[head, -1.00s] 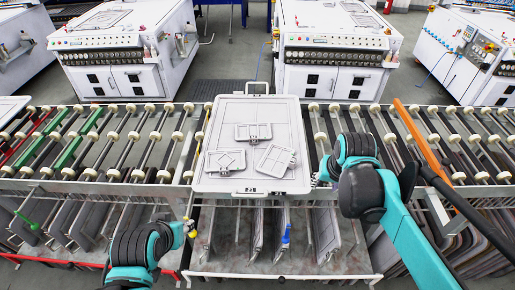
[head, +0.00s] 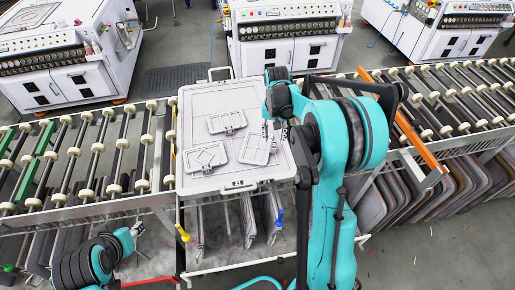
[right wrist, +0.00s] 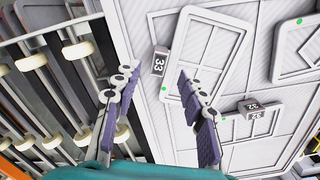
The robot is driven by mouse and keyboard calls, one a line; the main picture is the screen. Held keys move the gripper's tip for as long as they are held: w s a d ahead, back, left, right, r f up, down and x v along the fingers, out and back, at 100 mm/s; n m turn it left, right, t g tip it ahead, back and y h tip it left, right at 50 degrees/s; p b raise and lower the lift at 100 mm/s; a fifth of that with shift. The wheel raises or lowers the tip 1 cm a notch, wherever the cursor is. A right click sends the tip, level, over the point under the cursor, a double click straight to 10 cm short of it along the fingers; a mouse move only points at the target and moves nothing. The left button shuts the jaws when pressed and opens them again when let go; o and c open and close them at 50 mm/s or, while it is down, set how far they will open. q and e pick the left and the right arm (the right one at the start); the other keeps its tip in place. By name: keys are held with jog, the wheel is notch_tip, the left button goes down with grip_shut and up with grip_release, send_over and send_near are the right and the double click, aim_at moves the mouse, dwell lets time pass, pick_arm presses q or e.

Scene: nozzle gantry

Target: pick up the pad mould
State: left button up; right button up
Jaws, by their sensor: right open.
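Three flat pale grey moulds lie on a large light grey tray (head: 185,110) in the head view: a back one (head: 226,121), a left one with a diamond pattern (head: 205,158) and a right one (head: 257,149). I cannot tell which is the pad mould. My right gripper (head: 272,134) is above the right mould. In the right wrist view it is open (right wrist: 157,76), its fingers either side of a tab tagged 33 on a panelled mould (right wrist: 209,52); I see no contact. Another mould (right wrist: 245,152) carries tag 32. My left gripper (head: 137,229) is left of the tray; its jaws are too small to read.
The tray rests on a roller conveyor (head: 115,158) with white wheels. An orange bar (head: 418,146) crosses the rollers at right. White machines (head: 285,38) stand behind. Grey panels (head: 380,208) hang below the conveyor at right.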

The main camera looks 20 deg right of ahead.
aim_at(274, 145)
notch_tip(274, 145, down, 4)
jog(key=shift+s+f+b, duration=0.1)
jog(key=shift+f+b, duration=0.1)
jog(key=shift+b, duration=0.45)
jog(key=shift+r, duration=0.1)
grip_shut()
